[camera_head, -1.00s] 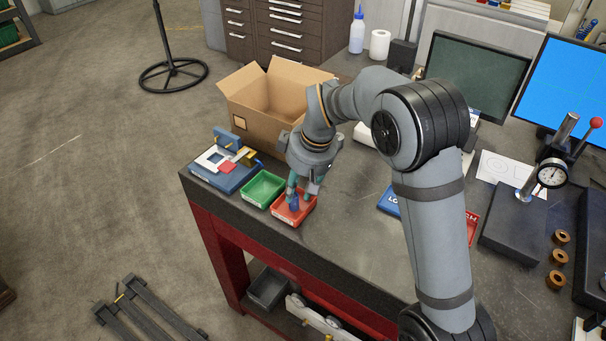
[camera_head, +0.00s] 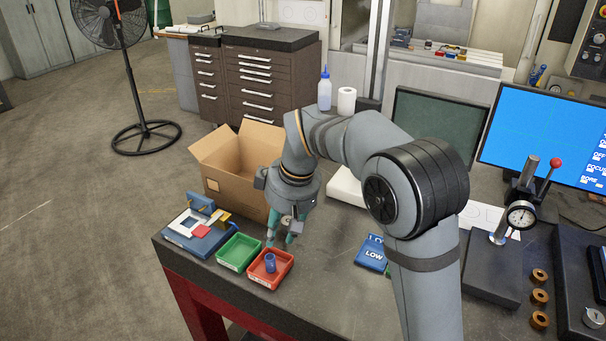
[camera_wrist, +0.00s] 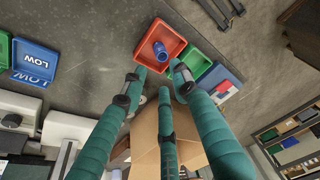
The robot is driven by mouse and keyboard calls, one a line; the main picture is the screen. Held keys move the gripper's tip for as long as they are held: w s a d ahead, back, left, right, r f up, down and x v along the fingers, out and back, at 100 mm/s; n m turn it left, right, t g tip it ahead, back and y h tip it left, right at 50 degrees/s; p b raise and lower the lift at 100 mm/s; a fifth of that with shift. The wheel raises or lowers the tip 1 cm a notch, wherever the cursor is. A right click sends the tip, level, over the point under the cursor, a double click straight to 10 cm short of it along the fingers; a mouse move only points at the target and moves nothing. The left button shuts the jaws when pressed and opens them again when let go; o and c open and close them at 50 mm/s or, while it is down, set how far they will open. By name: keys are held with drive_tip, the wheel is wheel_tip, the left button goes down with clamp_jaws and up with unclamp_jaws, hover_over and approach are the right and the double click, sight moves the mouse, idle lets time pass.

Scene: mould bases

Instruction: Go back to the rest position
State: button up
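My gripper (camera_head: 284,238) has teal fingers. It hangs just above and behind the red bin (camera_head: 284,281) on the workbench. In the wrist view its fingers (camera_wrist: 160,80) are spread apart with nothing between them. A small blue cylindrical part (camera_head: 270,263) is in the red bin, apart from the fingers. It also shows beyond the fingertips in the wrist view (camera_wrist: 160,50), inside the red bin (camera_wrist: 147,30). My arm is bent over the bench from the right.
A green bin (camera_head: 238,253) and a blue fixture (camera_head: 196,236) stand left of the red bin. An open cardboard box (camera_head: 228,186) is behind. A blue LOW bin (camera_head: 371,254), a dial gauge stand (camera_head: 521,215) and monitors (camera_head: 437,124) are to the right.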

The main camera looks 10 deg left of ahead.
sight(270, 260)
drive_tip(key=x, duration=1.1)
drive_tip(key=shift+f, duration=0.2)
drive_tip(key=shift+w+a+r, duration=0.1)
drive_tip(key=shift+a+r, duration=0.1)
drive_tip(key=shift+w+a+v, duration=0.1)
drive_tip(key=shift+a+v, duration=0.05)
drive_tip(key=shift+v, duration=0.7)
drive_tip(key=shift+w+a+v, duration=0.15)
drive_tip(key=shift+v, duration=0.65)
drive_tip(key=shift+s+r, duration=0.1)
drive_tip(key=shift+s, duration=0.05)
